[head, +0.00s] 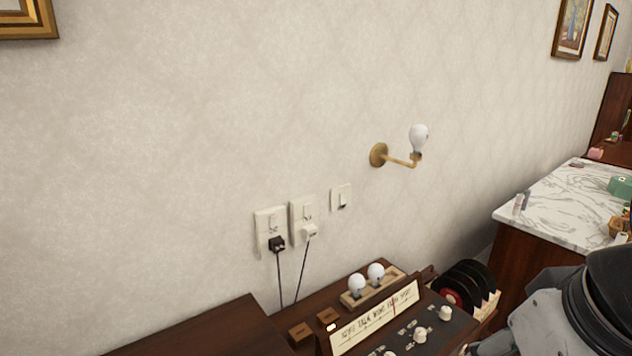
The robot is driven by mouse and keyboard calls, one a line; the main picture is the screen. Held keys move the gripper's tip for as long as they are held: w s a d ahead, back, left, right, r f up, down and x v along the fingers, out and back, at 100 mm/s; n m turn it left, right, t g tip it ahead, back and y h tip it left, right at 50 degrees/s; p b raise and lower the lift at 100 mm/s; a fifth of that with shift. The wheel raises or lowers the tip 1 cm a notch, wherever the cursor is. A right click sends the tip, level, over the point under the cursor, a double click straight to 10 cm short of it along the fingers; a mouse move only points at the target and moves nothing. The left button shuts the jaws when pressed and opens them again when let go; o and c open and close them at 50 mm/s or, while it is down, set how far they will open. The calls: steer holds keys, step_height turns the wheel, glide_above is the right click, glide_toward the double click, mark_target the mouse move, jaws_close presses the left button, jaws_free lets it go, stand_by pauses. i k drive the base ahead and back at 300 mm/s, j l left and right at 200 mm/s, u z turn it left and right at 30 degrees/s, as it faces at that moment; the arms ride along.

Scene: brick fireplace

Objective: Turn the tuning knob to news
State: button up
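A radio-like wooden set stands against the wall at the bottom of the head view, with a cream dial strip (376,319) along its sloped front. The strip has several words in small dark print, too small to read surely, and a thin red mark right of its middle. Below the strip is a dark panel with white knobs: an upper right knob (445,313), a middle knob (420,335) and one cut by the bottom edge (390,354). I cannot tell which is the tuning knob. Part of my arm fills the lower right corner; my gripper is not visible.
Two white bulbs (366,281) lie in a wooden holder behind the strip. Black records (470,284) stand in a rack to the right. Plugs (277,243) with hanging cords, switches and a wall lamp (400,155) are on the wall. A marble-topped cabinet (560,212) stands at right.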

mark_target(445, 312)
steer(key=l+u, duration=0.1)
steer(key=u, duration=0.6)
steer(key=z, duration=1.05)
steer(key=i+l, duration=0.2)
steer(key=i, duration=0.2)
